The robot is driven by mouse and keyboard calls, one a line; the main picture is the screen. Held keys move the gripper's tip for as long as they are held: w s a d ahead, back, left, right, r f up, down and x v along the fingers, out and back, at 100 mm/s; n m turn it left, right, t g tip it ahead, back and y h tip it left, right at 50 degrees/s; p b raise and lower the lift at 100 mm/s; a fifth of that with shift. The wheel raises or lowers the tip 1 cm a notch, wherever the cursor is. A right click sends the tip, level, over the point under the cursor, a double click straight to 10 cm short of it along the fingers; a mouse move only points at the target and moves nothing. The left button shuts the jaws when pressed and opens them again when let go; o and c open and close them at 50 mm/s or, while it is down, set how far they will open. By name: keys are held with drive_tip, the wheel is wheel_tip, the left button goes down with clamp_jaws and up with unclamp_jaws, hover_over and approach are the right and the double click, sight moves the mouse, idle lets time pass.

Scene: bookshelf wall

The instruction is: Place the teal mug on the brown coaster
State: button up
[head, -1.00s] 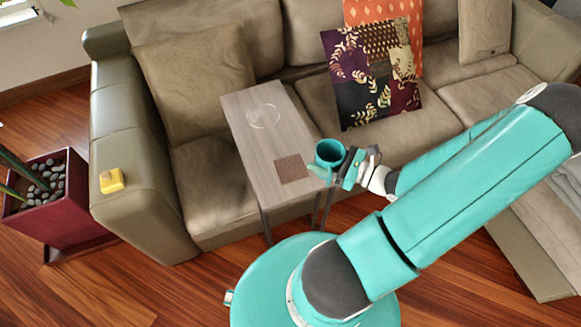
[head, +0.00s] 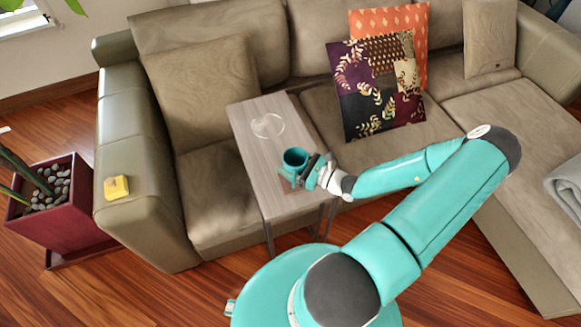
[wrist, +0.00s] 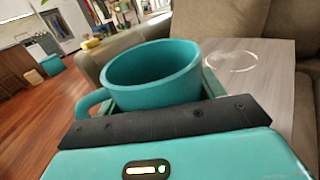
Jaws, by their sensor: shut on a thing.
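The teal mug (head: 295,158) is upright above the wooden side table (head: 250,140), over or just behind the brown coaster (head: 287,188). My gripper (head: 304,174) is shut on the mug from the right. The mug and gripper hide most of the coaster, and I cannot tell whether the mug's base touches anything. In the wrist view the mug (wrist: 150,85) looks empty, with its handle at the left; its base and the coaster are hidden there.
The sofa (head: 210,215) surrounds the table's back and sides. A yellow object (head: 117,187) rests on its left arm. Patterned cushions (head: 375,88) lean behind. A red planter (head: 50,210) stands at left.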

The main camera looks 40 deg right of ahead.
drive_tip(key=shift+w+a+f, duration=0.1)
drive_tip(key=shift+w+f, duration=0.1)
drive_tip(key=shift+f, duration=1.5)
drive_tip(key=shift+f, duration=0.1)
drive_tip(key=o, duration=1.2)
drive_tip(key=shift+c, duration=0.2)
drive_tip(key=shift+s, duration=0.2)
drive_tip(key=v, duration=1.1)
drive_tip(key=shift+s, duration=0.3)
